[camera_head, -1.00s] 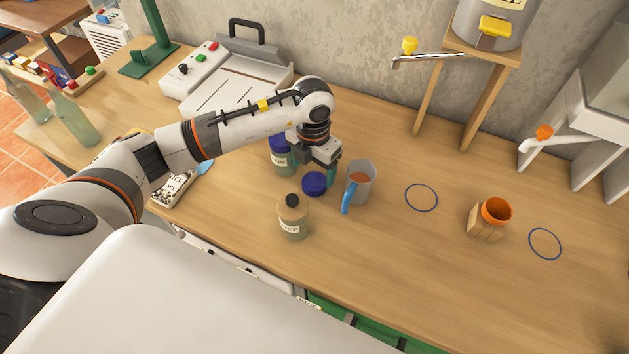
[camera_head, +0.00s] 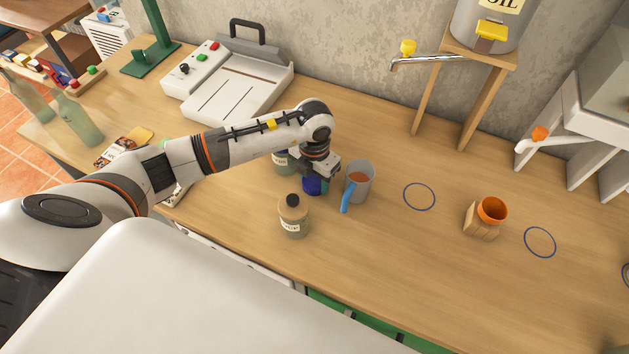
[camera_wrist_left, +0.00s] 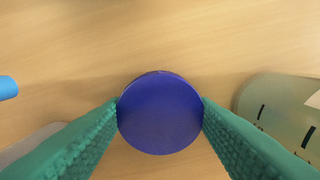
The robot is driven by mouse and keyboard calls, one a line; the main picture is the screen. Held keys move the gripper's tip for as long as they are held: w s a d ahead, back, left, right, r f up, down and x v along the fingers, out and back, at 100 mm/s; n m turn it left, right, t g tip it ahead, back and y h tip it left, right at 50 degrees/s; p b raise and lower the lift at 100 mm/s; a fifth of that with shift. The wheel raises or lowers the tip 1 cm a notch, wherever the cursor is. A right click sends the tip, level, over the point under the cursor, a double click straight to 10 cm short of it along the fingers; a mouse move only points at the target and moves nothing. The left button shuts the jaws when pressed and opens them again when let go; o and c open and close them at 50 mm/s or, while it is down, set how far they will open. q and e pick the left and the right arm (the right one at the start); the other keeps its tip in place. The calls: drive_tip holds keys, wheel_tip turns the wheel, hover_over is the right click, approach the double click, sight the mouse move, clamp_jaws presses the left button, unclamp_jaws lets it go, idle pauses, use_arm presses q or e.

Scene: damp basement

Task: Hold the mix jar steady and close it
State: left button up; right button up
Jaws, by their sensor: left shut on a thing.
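A round dark blue lid (camera_head: 314,187) is at table level, left of a grey mug; it also shows in the left wrist view (camera_wrist_left: 160,113). My left gripper (camera_head: 320,177) points down over it, and its green fingers (camera_wrist_left: 160,110) are shut on the lid's sides. A pale green glass jar (camera_head: 283,163) stands just behind and left of the gripper; my arm hides its top. It also shows at the right of the left wrist view (camera_wrist_left: 280,110). Which jar is the mix jar I cannot tell. My right gripper is not in view.
The grey mug (camera_head: 362,176) with a blue handle stands close right of the gripper. A labelled jar with a black knob (camera_head: 293,216) stands in front. Right are blue rings (camera_head: 419,196) and an orange cup in a wooden block (camera_head: 485,217). A white machine (camera_head: 228,87) stands behind.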

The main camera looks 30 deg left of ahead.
sight(315, 180)
use_arm(q)
drive_tip(key=shift+r, duration=0.1)
wheel_tip(315, 180, up, 8)
drive_tip(key=shift+r+b, duration=0.2)
drive_tip(key=shift+b, duration=0.95)
drive_tip(key=shift+r, duration=0.75)
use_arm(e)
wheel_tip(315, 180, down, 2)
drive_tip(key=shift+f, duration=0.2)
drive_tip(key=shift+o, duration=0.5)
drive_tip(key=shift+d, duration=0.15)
